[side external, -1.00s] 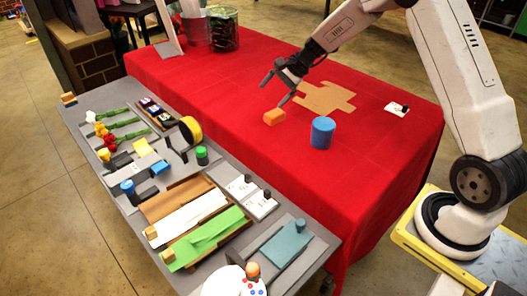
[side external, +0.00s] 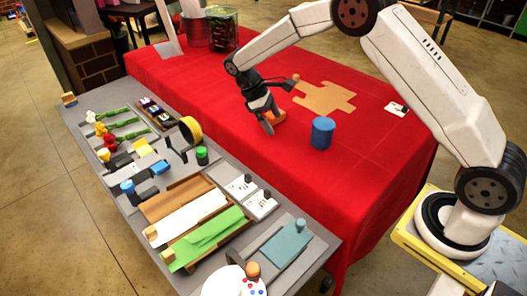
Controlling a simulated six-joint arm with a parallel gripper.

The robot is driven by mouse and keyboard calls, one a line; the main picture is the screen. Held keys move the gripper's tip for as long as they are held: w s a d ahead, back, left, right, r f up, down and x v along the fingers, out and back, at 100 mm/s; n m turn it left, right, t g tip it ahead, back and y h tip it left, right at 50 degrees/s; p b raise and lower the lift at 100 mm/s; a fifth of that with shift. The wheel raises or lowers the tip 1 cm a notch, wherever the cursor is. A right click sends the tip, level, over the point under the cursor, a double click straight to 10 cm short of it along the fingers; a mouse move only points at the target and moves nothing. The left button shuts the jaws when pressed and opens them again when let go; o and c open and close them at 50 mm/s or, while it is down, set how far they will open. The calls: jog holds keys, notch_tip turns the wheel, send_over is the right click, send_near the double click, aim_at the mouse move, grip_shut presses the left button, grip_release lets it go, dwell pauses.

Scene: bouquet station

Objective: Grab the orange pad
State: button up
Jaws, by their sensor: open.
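The orange pad (side external: 279,117) is a small block on the red-covered table, left of the blue cylinder. My gripper (side external: 268,122) is right at it, pointing down, and hides its left part. The jaws are open. One dark finger shows in front of the pad; the other is hard to make out. I cannot tell whether a finger touches the pad.
A blue cylinder (side external: 322,133) stands close to the right of the pad. A flat tan sheet (side external: 322,97) lies behind it. A grey side table (side external: 190,190) with flowers, paper sheets and a yellow tape roll (side external: 190,130) runs along the front. The red table (side external: 370,170) is bare at front right.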

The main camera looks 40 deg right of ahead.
jog(key=n+h, duration=0.1)
jog(key=r+n+h, duration=0.1)
jog(key=n+h, duration=0.1)
jog(key=shift+w+a+r, duration=0.1)
jog(key=shift+w+a, duration=0.1)
jog(key=shift+w, duration=0.2)
jog(key=w+a+r+n+t+h, duration=0.4)
jog(key=w+r+n+h, duration=0.1)
jog(key=r+n+h, duration=0.25)
send_near(268, 116)
jog(key=shift+n+x, duration=0.25)
jog(key=shift+x, duration=0.7)
jog(key=shift+f, duration=0.2)
jog(key=shift+x, duration=1.35)
jog(key=shift+d, duration=0.1)
jog(key=shift+x, duration=2.55)
jog(key=shift+r, duration=0.15)
